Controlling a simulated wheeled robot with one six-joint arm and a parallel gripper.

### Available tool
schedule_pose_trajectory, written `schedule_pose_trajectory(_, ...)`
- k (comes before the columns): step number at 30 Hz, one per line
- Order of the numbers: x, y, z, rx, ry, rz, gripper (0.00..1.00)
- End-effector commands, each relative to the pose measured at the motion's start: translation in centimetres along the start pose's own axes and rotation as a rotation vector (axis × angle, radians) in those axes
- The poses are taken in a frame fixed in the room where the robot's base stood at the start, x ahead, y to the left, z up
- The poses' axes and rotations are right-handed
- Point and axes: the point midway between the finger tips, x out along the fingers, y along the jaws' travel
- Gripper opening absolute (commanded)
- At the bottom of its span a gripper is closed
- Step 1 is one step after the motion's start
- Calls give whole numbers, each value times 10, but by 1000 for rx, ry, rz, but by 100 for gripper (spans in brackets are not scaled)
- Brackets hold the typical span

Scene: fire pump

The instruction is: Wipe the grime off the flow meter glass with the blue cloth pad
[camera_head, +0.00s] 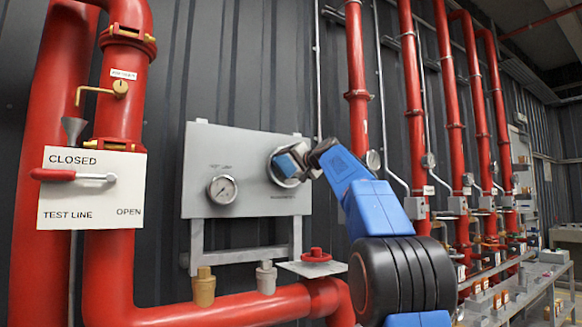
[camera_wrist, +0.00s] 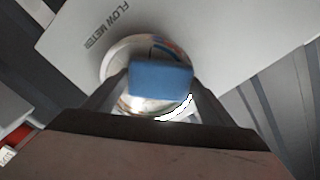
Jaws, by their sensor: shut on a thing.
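The flow meter (camera_head: 286,167) is a round gauge on the right part of a grey panel in the head view. In the wrist view its dial (camera_wrist: 118,58) shows around the blue cloth pad (camera_wrist: 161,79), under the label "FLOW METER". The pad also shows in the head view (camera_head: 287,165), in front of the glass. My gripper (camera_head: 301,157) is shut on the pad, with a finger on each side of it in the wrist view (camera_wrist: 160,92). The pad hides the middle of the dial. I cannot tell whether it touches the glass. Any grime there is hard to make out.
The grey panel (camera_head: 240,150) also carries a pressure gauge (camera_head: 222,189) to the left. A test line lever (camera_head: 70,175) is at far left. Red vertical pipes (camera_head: 357,80) stand at right.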

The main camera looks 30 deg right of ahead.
Motion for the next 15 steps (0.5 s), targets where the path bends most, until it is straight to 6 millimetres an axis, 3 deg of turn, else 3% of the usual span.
schedule_pose_trajectory(15, 2, -20, 19, 1, 0, -1, 60)
